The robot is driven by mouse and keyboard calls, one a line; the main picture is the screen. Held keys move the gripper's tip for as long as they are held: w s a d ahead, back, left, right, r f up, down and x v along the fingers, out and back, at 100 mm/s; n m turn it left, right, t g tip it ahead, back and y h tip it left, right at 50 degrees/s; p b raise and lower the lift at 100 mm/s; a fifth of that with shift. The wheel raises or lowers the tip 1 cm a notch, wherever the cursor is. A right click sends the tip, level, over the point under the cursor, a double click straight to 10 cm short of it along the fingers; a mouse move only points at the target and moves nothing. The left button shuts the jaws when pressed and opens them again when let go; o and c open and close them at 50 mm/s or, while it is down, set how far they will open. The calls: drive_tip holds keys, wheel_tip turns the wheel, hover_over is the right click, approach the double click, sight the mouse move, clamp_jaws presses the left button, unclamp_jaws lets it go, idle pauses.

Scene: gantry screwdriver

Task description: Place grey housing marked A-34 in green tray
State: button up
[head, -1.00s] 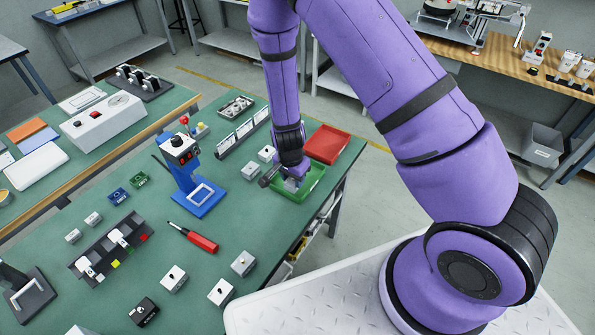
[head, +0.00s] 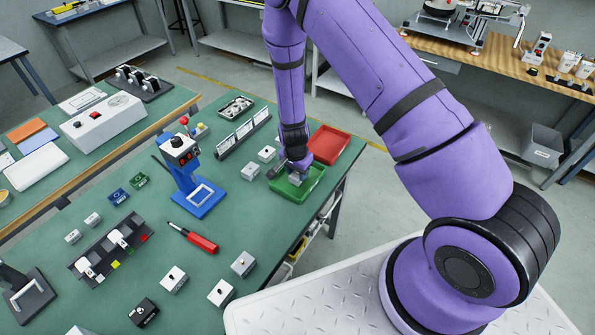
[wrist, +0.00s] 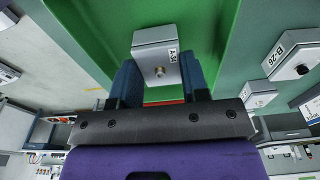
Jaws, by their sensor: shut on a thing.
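The grey housing (wrist: 155,58) has a round knob on its face and a side label that looks like A-34. In the wrist view it sits between the two blue fingers of my gripper (wrist: 160,78), which is shut on it. The green tray (wrist: 215,25) fills the view behind the housing. In the head view my gripper (head: 293,171) is over the green tray (head: 313,186), and the housing is small and partly hidden at its tip. I cannot tell whether the housing touches the tray floor.
A red tray (head: 329,144) adjoins the green tray's far side. A blue stand (head: 197,190) and a red screwdriver (head: 200,241) are farther left.

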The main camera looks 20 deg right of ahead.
drive_tip(key=shift+f, duration=0.15)
drive_tip(key=o, duration=0.9)
drive_tip(key=r, duration=0.8)
drive_tip(key=a+r, duration=0.1)
drive_tip(key=r, duration=0.3)
drive_tip(key=shift+s+r, duration=0.25)
drive_tip(key=shift+s, duration=0.1)
wheel_tip(320, 180, up, 13)
drive_tip(key=n+y, duration=0.1)
drive_tip(key=n, duration=0.1)
hover_over(295, 176)
drive_tip(key=s, duration=0.1)
drive_tip(key=s+d+r+n+t+y, duration=0.1)
drive_tip(key=s+r+n, duration=0.15)
drive_tip(key=r, duration=0.45)
drive_tip(key=s+d+r+n+t, duration=0.1)
drive_tip(key=s+d+r, duration=0.1)
drive_tip(key=s+r, duration=0.35)
drive_tip(key=s+d+r+n+t, duration=0.1)
drive_tip(key=s+r, duration=0.4)
drive_tip(key=s, duration=0.1)
drive_tip(key=s+d+r+n, duration=0.2)
drive_tip(key=s+r, duration=0.3)
drive_tip(key=s, duration=0.2)
drive_tip(key=s+d+r+n+t+h, duration=0.1)
drive_tip(key=s+d+r+n, duration=0.1)
drive_tip(key=s+r, duration=0.3)
drive_tip(key=shift+s+d+t, duration=0.1)
drive_tip(key=shift+s+t, duration=0.2)
drive_tip(key=shift+s, duration=0.5)
